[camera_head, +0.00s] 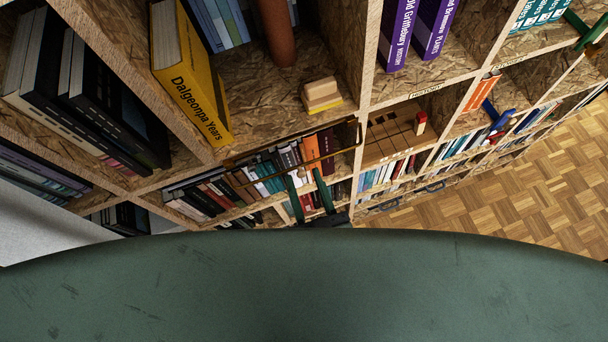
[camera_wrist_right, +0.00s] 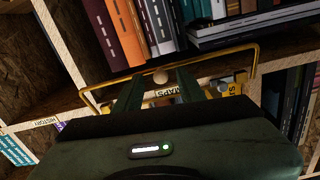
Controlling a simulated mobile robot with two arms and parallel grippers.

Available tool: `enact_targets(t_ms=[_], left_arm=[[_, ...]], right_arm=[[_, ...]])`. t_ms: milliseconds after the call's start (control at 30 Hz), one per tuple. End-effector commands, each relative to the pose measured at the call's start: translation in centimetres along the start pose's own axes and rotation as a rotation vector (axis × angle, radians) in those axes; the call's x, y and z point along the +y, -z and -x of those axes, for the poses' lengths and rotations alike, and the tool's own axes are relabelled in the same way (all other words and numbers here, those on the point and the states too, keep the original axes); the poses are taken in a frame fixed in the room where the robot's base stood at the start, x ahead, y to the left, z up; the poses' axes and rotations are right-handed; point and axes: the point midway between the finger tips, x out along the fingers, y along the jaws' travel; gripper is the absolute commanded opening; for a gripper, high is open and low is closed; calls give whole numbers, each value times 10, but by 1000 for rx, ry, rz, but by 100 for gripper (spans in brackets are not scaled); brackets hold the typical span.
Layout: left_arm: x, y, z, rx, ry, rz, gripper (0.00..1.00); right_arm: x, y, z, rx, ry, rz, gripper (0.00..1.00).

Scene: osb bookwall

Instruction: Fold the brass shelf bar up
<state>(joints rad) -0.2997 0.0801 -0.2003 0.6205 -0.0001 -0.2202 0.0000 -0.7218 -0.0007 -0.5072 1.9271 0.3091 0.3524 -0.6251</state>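The brass shelf bar (camera_head: 345,151) is a thin, bracket-shaped rail along the front of a bookshelf bay in the head view. It also spans the right wrist view (camera_wrist_right: 215,56), in front of the book spines, with its ends bent back toward the shelf edge. My right gripper (camera_head: 308,184) has two green fingers reaching up toward the bar from below. My left gripper is not in view.
Books (camera_head: 262,172) stand behind the bar. A yellow book (camera_head: 190,85) and a small wooden block (camera_head: 321,95) are on the shelf above. A wooden item with a red piece (camera_head: 420,122) is in the bay to the right. Parquet floor (camera_head: 500,185) is clear at right.

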Motion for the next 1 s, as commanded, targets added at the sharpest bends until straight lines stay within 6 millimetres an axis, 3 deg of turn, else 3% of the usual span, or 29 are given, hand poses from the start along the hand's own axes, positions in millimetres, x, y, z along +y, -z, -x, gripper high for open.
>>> enact_targets(t_ms=[367,400,533,1000], left_arm=[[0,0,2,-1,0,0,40],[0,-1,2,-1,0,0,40],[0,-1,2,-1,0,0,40],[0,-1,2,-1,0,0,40]], right_arm=[[0,-1,-11,-2,1,0,39],[0,-1,-11,-2,1,0,37],[0,-1,-10,-2,1,0,0],[0,-1,-10,-2,1,0,0]])
